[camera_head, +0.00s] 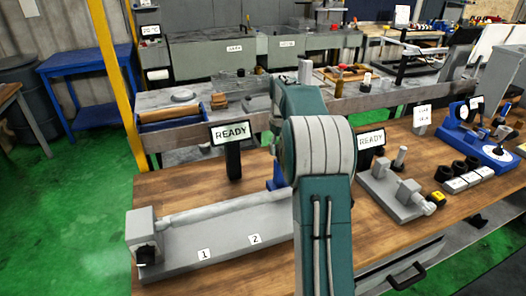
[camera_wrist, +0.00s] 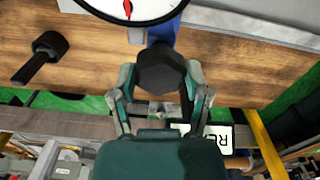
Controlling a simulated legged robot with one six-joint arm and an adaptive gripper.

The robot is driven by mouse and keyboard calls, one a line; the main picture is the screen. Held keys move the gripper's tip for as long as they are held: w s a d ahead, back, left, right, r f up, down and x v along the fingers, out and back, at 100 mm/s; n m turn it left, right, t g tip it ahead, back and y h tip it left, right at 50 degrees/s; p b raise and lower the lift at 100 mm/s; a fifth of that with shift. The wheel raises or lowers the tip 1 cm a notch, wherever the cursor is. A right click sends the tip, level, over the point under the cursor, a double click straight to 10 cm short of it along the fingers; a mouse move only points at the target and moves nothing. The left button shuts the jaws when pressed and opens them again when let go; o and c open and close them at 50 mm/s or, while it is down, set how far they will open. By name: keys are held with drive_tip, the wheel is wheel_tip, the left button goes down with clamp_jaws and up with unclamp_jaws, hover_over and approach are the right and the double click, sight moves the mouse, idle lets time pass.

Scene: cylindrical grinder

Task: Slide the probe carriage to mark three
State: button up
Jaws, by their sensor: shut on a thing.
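The grey slide base (camera_head: 215,232) lies along the front left of the wooden bench, with labels 1 (camera_head: 204,254) and 2 (camera_head: 255,239) on its front. Label three is not visible; my arm covers the right part of the base. A blue part of the probe carriage (camera_head: 276,178) shows just left of my arm. In the wrist view the carriage has a blue post (camera_wrist: 161,33), a white dial with a red needle (camera_wrist: 140,8) and a black knob (camera_wrist: 162,66). My gripper (camera_wrist: 160,80) is shut on the knob, one finger each side. In the head view my gripper is hidden.
A READY sign (camera_head: 230,132) on a dark stand is behind the base. Another READY sign (camera_head: 371,138) and a grey fixture (camera_head: 390,190) stand right of my arm. Blue equipment (camera_head: 480,145) is farther right. Bare wood (camera_head: 175,190) shows behind the base at left.

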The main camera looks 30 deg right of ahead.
drive_tip(key=shift+s+d+f, duration=0.15)
drive_tip(key=shift+d+f, duration=0.1)
drive_tip(key=shift+d, duration=0.3)
drive_tip(key=o, duration=1.3)
drive_tip(key=shift+r, duration=0.1)
wheel_tip(320, 180, up, 12)
drive_tip(key=shift+f, duration=0.1)
